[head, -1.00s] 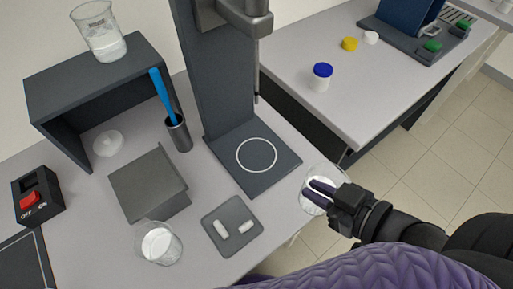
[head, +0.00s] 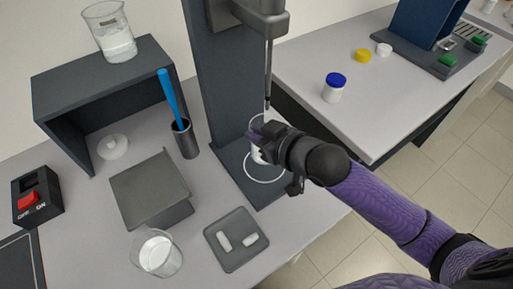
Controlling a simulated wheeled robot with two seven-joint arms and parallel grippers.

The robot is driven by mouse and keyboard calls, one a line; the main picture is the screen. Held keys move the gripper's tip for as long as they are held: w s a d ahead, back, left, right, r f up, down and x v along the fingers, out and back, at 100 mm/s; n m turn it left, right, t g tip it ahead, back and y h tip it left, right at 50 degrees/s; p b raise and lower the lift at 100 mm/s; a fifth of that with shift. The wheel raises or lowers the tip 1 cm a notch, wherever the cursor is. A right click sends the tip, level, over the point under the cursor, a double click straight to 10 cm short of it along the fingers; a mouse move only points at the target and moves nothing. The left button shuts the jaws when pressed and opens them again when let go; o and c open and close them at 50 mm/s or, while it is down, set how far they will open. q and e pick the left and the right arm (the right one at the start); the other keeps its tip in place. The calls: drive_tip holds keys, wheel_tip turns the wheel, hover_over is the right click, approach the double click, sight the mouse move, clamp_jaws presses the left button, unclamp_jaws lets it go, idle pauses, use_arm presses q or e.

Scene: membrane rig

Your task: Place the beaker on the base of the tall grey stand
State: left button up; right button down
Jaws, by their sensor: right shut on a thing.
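The tall grey stand (head: 215,80) rises at the middle back, with a thin rod (head: 267,75) hanging from its head. Its flat dark base (head: 240,185) carries a white ring mark. My right gripper (head: 262,138) is shut on a clear beaker (head: 258,154) with white contents. The beaker is over the ring area, near the lower end of the rod. My gripper hides much of it, and I cannot tell whether its bottom touches the base. My left gripper is not in view.
Another beaker (head: 157,254) stands at the front, and one (head: 109,32) stands on the dark shelf (head: 95,76). A small tray (head: 232,262) with two white pieces lies in front of the base. A holder (head: 185,140) with a blue-handled tool stands left of the stand.

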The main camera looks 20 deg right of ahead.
sight(257, 160)
drive_tip(key=shift+f, duration=0.5)
wheel_tip(257, 160, down, 4)
drive_tip(key=shift+w+b, duration=0.1)
drive_tip(key=shift+b, duration=0.8)
drive_tip(key=shift+r, duration=0.1)
drive_tip(key=c, duration=0.7)
unclamp_jaws()
drive_tip(key=shift+o, duration=0.2)
drive_tip(key=p+v, duration=0.3)
drive_tip(key=v, duration=0.9)
